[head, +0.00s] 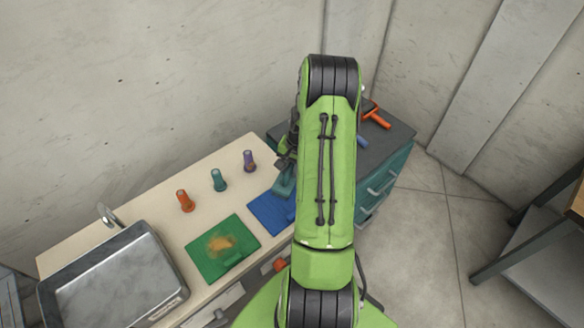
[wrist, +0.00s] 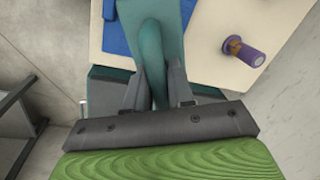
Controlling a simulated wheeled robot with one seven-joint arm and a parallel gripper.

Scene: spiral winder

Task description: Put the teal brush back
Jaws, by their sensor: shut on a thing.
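The teal brush (head: 284,184) shows beside my arm in the head view, near the back right edge of the blue mat (head: 268,214). It fills the top middle of the wrist view (wrist: 152,35), where a corner of the blue mat (wrist: 117,38) shows beside it. My gripper (wrist: 160,90) is shut on the brush, with one finger on each side. In the head view my arm hides part of the brush and mat. I cannot tell whether the brush touches the mat.
A green mat (head: 205,262) with orange-brown powder lies left of the blue mat. Orange (head: 185,201), teal (head: 219,180) and purple (head: 249,161) upright pieces stand behind the mats. A metal sink (head: 112,283) is at left. A dark-topped teal cabinet (head: 398,137) holds orange-handled tools (head: 376,115).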

